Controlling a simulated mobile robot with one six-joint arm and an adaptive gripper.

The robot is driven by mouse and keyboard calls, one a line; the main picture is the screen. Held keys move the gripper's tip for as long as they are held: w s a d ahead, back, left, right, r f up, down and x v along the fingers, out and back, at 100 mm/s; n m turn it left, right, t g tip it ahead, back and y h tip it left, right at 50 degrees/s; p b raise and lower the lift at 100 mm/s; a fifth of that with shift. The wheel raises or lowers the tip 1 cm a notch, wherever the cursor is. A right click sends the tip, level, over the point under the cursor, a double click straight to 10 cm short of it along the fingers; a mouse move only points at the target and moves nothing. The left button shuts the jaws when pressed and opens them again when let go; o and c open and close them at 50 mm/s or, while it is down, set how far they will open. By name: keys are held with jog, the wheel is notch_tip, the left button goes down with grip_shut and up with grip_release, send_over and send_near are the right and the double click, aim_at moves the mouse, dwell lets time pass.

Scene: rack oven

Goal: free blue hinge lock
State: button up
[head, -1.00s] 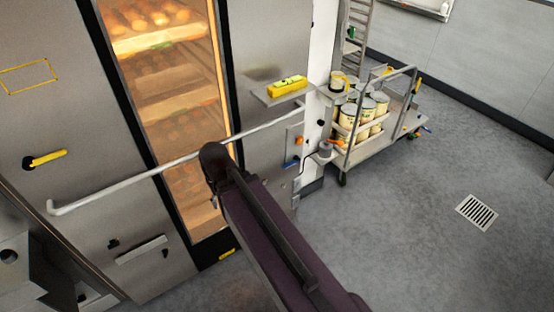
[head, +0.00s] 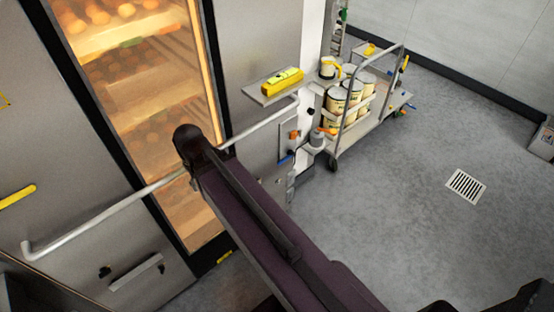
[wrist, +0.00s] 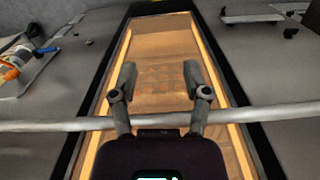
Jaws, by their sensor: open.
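The blue hinge lock (head: 286,159) is a small blue lever low on a plate at the right edge of the oven front, below an orange lever (head: 294,135). In the wrist view, a blue part (wrist: 12,54) and an orange part (wrist: 10,73) show at the far left. My gripper (wrist: 160,78) is open and empty in the wrist view, its fingers in front of the lit oven window and over the long handle bar (wrist: 75,124). It is well apart from the blue lock. In the head view my arm hides the fingers.
A shelf with a yellow device (head: 282,82) juts from the oven above the lock plate. A cart (head: 352,118) with cream tins stands just right of the oven. The handle bar (head: 105,216) crosses the oven front. The grey floor around the drain (head: 466,187) is clear.

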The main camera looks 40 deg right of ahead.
jog(key=shift+d, duration=0.35)
jog(key=w+d+f+m+t+y+b, duration=0.1)
jog(key=w+d+f+m+y+b, duration=0.2)
jog(key=f+b, duration=0.55)
jog(key=w+d+f+t+y+b, duration=0.15)
jog(key=w+d+f+b, duration=0.25)
jog(key=f+b, duration=0.5)
jog(key=m+t+y+b, duration=0.5)
jog(key=m+t+b, duration=0.7)
jog(key=b, duration=3.2)
send_near(283, 161)
notch_tip(283, 161, down, 4)
jog(key=s+n+t, duration=0.3)
jog(key=shift+d+r+t+h, duration=0.1)
jog(key=shift+d+t+h, duration=0.2)
jog(key=shift+d, duration=0.2)
jog(key=p+x, duration=0.2)
jog(key=x, duration=1.1)
jog(key=shift+w+a, duration=0.2)
jog(key=shift+w, duration=0.1)
